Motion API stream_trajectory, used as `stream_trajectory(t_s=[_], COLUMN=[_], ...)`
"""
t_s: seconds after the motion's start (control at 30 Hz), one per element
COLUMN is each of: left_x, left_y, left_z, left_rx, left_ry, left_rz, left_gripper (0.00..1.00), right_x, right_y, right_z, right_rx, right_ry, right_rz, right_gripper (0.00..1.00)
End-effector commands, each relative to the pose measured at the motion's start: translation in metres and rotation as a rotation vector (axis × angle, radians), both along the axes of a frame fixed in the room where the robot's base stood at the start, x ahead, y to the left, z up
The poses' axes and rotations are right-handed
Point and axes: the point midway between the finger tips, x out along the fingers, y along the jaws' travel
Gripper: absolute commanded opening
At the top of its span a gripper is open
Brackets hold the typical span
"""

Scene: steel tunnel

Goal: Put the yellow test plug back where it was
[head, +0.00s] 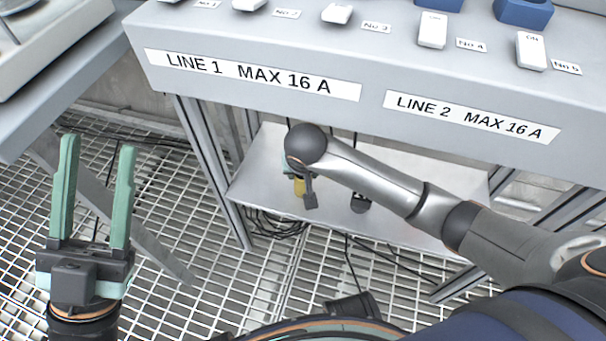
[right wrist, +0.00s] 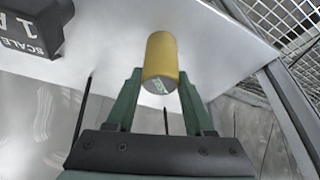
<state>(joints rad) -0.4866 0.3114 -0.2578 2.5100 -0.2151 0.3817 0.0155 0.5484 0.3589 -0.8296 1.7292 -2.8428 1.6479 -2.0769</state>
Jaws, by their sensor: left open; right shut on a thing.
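The yellow test plug (right wrist: 160,62) is a short yellow cylinder with a pale printed end. In the right wrist view it sits between the fingertips of my right gripper (right wrist: 158,85), which is shut on it. In the head view the plug (head: 299,187) shows just below my right wrist, over the lower shelf under the panel; the fingers there are mostly hidden. My left gripper (head: 95,190) is open and empty over the grated floor at the left.
A black block (right wrist: 35,25) with partly readable "SCALE 1" lettering is close to my right gripper. Black cables (head: 275,225) hang and lie below the shelf.

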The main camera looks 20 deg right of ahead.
Motion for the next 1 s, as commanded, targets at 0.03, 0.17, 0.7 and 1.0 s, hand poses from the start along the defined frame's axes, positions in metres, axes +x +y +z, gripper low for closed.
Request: stream_trajectory(t_s=[0.03,0.17,0.7,1.0], left_x=[0.000,0.000,0.000,0.000], left_y=[0.000,0.000,0.000,0.002], left_z=[0.001,0.000,0.000,0.016], left_rx=[-0.001,-0.002,-0.009,-0.019], left_ry=[0.000,0.001,0.001,0.000], left_rz=[-0.001,-0.001,0.002,-0.002], left_gripper=[0.50,0.50,0.50,0.50], right_x=[0.000,0.000,0.000,-0.003], right_y=[0.000,0.000,0.000,0.000], right_z=[0.001,0.000,-0.002,0.018], right_rx=[0.001,0.000,0.000,-0.003], right_ry=[-0.001,-0.001,-0.001,-0.004], right_rz=[0.000,0.000,0.000,0.001], right_gripper=[0.00,0.00,0.83,0.83])
